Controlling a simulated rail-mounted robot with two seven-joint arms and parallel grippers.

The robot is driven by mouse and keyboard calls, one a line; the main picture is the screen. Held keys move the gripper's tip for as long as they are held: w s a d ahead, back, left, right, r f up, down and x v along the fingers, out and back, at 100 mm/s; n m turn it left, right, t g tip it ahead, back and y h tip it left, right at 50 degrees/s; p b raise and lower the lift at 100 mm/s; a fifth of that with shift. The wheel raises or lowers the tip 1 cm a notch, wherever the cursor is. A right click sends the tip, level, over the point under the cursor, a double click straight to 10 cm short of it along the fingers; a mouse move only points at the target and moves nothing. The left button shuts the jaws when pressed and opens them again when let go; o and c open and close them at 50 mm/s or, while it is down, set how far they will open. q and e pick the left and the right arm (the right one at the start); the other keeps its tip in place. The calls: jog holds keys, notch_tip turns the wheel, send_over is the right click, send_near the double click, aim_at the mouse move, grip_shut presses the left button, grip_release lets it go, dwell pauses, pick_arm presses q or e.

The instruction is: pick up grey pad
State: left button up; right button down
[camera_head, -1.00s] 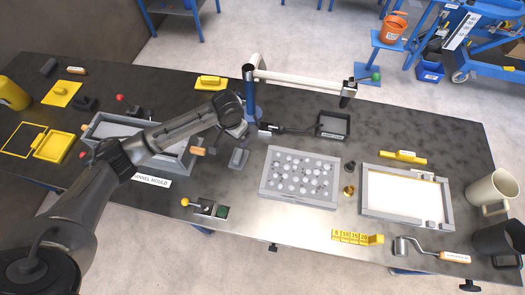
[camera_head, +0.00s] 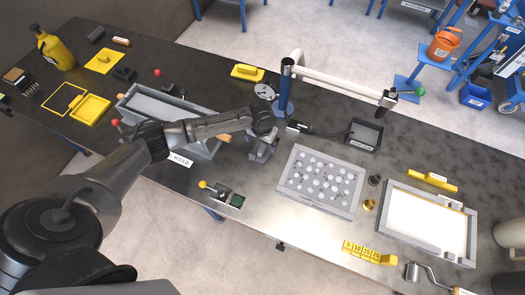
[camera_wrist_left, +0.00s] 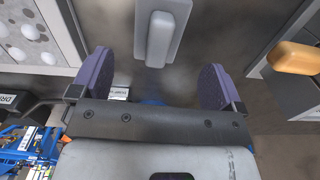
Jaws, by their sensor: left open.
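The grey pad (camera_wrist_left: 163,35) is a flat grey plate with a raised, rounded handle. It lies on the dark bench top in the left wrist view, at the top centre. My left gripper (camera_wrist_left: 155,80) is open, with a purple-grey finger on each side and nothing between them. The pad sits just ahead of the gap, roughly lined up with it and apart from both fingers. In the head view my left gripper (camera_head: 262,148) is low over the bench and hides most or all of the pad. My right gripper is not in view.
A grey tray with pale round discs (camera_head: 320,180) stands right of the gripper. The long mould (camera_head: 165,112) and a wooden handle (camera_head: 223,137) lie to its left. A blue post (camera_head: 285,95) stands behind it. A yellow-knobbed lever box (camera_head: 225,196) sits in front.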

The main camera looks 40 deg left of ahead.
aim_at(262, 148)
pick_arm(q)
jog(key=shift+d+f+b, duration=0.1)
jog(key=shift+f+b, duration=0.4)
jog(key=shift+f, duration=2.25)
jog(key=shift+c, duration=0.4)
jog(key=c, duration=0.9)
